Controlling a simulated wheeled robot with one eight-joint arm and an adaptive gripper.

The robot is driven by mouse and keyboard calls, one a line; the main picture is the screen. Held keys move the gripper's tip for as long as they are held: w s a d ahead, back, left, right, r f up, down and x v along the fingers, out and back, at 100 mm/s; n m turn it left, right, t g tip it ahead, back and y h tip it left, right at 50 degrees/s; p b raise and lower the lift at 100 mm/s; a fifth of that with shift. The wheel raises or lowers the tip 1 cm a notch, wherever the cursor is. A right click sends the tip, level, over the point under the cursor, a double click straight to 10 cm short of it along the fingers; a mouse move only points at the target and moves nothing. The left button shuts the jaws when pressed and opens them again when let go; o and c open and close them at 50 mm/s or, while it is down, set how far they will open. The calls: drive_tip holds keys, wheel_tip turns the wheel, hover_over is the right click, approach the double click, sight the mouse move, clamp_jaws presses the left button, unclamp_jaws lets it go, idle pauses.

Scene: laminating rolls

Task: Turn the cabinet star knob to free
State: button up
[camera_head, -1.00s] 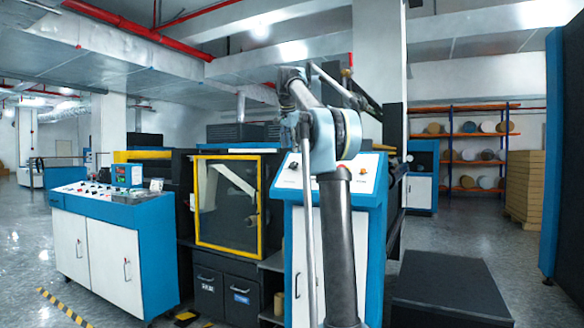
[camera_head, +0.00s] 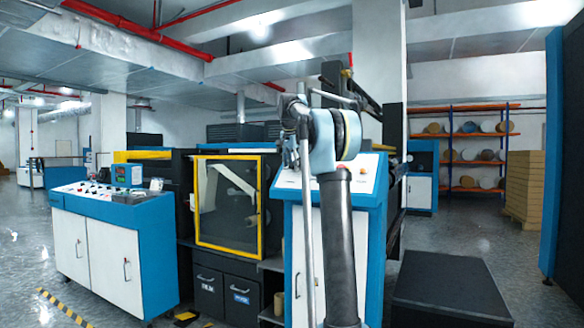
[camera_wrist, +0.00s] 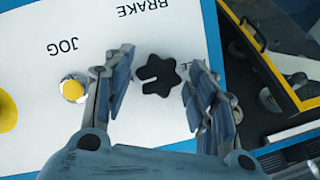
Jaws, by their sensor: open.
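The black star knob (camera_wrist: 161,76) sits on the white panel (camera_wrist: 182,25) of the cabinet in the wrist view. A pale slot in the knob faces left. The words BRAKE and JOG appear upside down, and a label ending in EE is partly hidden by the right finger. My gripper (camera_wrist: 160,64) is open, with one finger on either side of the knob; I see no clear contact. In the head view the blue and white cabinet (camera_head: 300,262) stands behind my arm, which hides the knob and gripper.
A yellow button (camera_wrist: 73,89) lies just left of the left finger. A larger yellow part (camera_wrist: 5,110) is at the left edge. A yellow-framed machine door (camera_head: 228,246) stands left of the cabinet. A low black box (camera_head: 448,290) is on the right.

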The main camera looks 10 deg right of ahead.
drive_tip(key=c, duration=1)
drive_tip(key=shift+a, duration=0.1)
drive_tip(key=shift+c, duration=0.2)
